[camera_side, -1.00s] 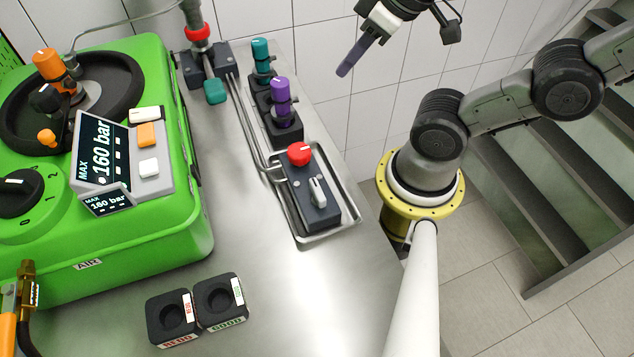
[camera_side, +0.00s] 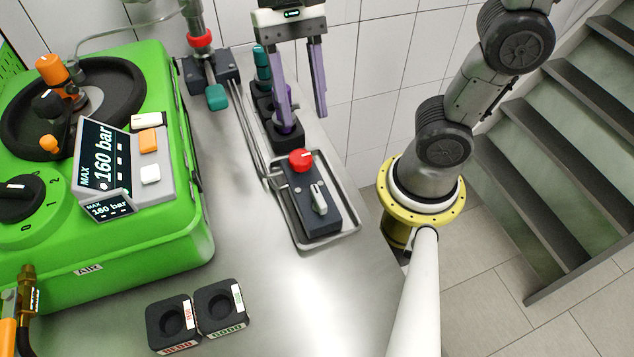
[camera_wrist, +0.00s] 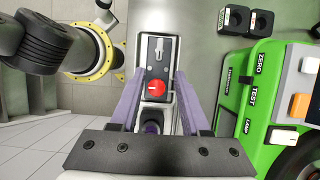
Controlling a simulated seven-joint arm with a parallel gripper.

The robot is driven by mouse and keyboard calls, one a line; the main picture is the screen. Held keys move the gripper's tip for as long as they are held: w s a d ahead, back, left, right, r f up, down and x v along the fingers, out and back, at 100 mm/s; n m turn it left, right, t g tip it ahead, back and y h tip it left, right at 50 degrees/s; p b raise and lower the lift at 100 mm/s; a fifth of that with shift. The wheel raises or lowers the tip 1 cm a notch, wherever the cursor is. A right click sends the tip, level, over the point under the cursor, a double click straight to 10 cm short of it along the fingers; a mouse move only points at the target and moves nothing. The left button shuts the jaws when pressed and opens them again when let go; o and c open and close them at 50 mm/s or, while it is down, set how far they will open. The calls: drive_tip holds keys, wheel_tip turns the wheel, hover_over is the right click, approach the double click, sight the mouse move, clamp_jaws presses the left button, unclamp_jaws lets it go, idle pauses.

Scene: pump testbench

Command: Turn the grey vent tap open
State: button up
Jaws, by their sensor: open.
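The grey vent tap (camera_side: 319,199) is a small light-grey lever on the front end of a dark block (camera_side: 307,222). Its handle lies roughly along the block's length. A red knob (camera_side: 301,160) sits at the block's other end. In the wrist view the tap (camera_wrist: 159,47) and the red knob (camera_wrist: 156,88) lie ahead of the fingers. My gripper (camera_side: 303,118) has long purple fingers, spread apart and empty. It hangs behind the red knob, near the purple-topped part, and clear of the tap. One finger partly hides that purple part in the side view.
The block stands in a shallow metal tray (camera_side: 345,229) with thin pipes along its left. Behind it are the purple part (camera_side: 283,100) and a teal-topped part (camera_side: 261,60). A green pump unit (camera_side: 150,240) stands left. Two black cups (camera_side: 170,325) (camera_side: 220,306) sit in front.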

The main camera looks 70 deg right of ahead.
sight(319, 195)
drive_tip(key=x, duration=1.3)
drive_tip(key=shift+s+a+f, duration=0.1)
drive_tip(key=shift+s+f, duration=0.05)
drive_tip(key=shift+f, duration=0.15)
drive_tip(key=shift+c, duration=0.3)
clamp_jaws()
